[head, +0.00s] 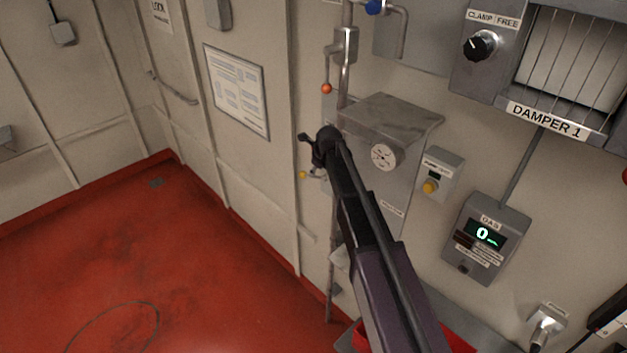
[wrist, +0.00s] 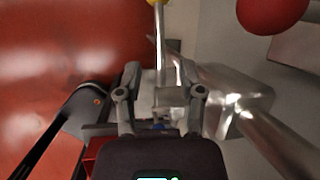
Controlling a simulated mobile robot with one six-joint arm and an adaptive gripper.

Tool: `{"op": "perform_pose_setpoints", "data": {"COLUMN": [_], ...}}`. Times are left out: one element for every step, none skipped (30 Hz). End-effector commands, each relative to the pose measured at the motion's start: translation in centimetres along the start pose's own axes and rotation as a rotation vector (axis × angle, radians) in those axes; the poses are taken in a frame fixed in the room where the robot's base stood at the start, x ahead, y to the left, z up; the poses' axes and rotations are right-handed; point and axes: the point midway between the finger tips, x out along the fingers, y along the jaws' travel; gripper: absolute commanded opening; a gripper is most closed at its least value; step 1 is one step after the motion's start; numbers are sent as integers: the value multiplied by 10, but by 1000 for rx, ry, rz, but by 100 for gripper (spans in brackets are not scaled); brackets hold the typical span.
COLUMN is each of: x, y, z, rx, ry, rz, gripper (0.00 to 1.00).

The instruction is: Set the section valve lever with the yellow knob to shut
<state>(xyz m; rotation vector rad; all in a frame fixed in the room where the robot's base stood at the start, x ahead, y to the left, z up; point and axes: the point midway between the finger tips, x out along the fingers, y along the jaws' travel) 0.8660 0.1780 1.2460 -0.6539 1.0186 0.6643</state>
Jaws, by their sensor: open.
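The yellow knob (head: 302,175) shows just below my gripper (head: 312,150) in the head view, on a short lever that runs right toward the pipe. My gripper and arm hide most of that valve. In the wrist view the yellow knob (wrist: 156,3) is cut by the top edge. Its thin metal lever (wrist: 160,45) runs down from it toward the gap between my open fingers (wrist: 165,82). A metal valve part (wrist: 170,100) shows between the fingers. I cannot tell whether either finger touches it.
An orange-red knob (head: 326,88) hangs on another lever above; a red ball (wrist: 270,10) shows close in the wrist view. The vertical pipe (head: 331,270) runs beside my gripper. A grey cabinet (head: 395,110) stands right of it. The red floor (head: 200,260) at left is clear.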

Motion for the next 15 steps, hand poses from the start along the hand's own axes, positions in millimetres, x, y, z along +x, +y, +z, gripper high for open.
{"op": "perform_pose_setpoints", "data": {"x": [8,11,15,17,20,23,26,28,32,34,36,40,42,44,46], "y": [0,0,0,0,0,0,0,0,0,0,0,0,0,0,0], "z": [-1,-1,-1,-1,-1,-1,-1,-1,-1,-1,-1,-1,-1,-1,0], "rx": [0,0,0,0,0,0,0,0,-1,-1,-1,-1,-1,-1,-1], "ry": [0,0,0,0,0,0,0,0,0,0,0,0,0,0,0], "rz": [0,0,0,0,0,0,0,0,0,0,0,0,0,0,0], "gripper": [50,50,50,50,50,50,50,50,50,50,50,50,50,50,50]}}
